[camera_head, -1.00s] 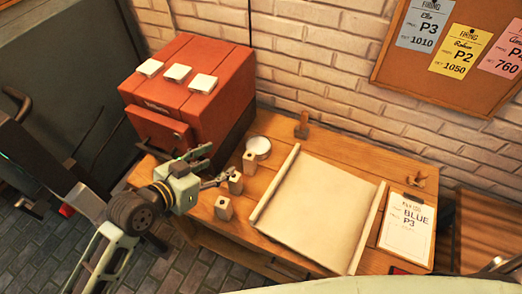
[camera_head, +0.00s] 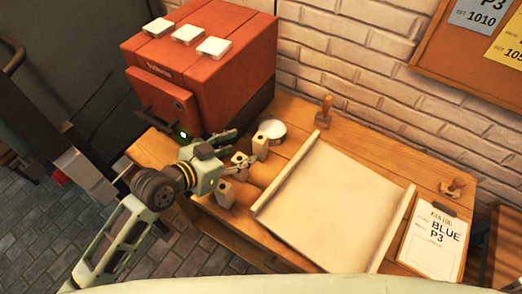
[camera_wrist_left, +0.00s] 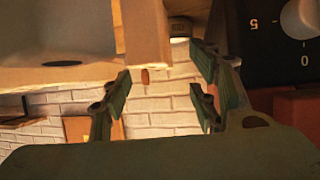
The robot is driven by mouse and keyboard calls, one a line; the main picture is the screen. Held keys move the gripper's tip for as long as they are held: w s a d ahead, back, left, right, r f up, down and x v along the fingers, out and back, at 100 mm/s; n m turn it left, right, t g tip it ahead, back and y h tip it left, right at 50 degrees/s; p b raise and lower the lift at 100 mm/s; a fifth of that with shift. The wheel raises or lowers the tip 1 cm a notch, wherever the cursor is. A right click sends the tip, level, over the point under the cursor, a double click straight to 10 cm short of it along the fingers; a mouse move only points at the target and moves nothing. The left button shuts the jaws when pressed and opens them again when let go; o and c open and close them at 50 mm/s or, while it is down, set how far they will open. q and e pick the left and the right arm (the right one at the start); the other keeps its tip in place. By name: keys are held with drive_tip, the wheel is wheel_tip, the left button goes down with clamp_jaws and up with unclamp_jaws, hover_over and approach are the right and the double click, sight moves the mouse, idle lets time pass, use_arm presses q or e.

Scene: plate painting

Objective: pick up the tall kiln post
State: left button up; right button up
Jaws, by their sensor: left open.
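Several pale wooden kiln posts with holes stand on the table's left part: a far one (camera_head: 261,147), a middle one (camera_head: 240,160) and a front one (camera_head: 225,194). I cannot tell for sure which is the tall one. My left gripper (camera_head: 246,147) is open, its fingers pointing right among the posts, close to the far and middle ones. In the left wrist view, a post (camera_wrist_left: 145,45) with a small hole shows beyond the gap between the open fingers (camera_wrist_left: 160,95). A larger blurred post (camera_wrist_left: 60,30) is at the left. My right gripper is not in view.
The red kiln (camera_head: 200,65) with white tiles on top stands just behind my left gripper; its dial (camera_wrist_left: 303,18) shows in the wrist view.

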sight(256, 145)
use_arm(q)
drive_tip(key=shift+x, duration=0.85)
drive_tip(key=p+x, duration=0.2)
drive_tip(key=x, duration=0.2)
drive_tip(key=shift+w+d+f, duration=0.2)
drive_tip(key=shift+d, duration=0.1)
drive_tip(key=shift+w+d+f, duration=0.25)
drive_tip(key=shift+w, duration=0.05)
drive_tip(key=c, duration=0.7)
clamp_jaws()
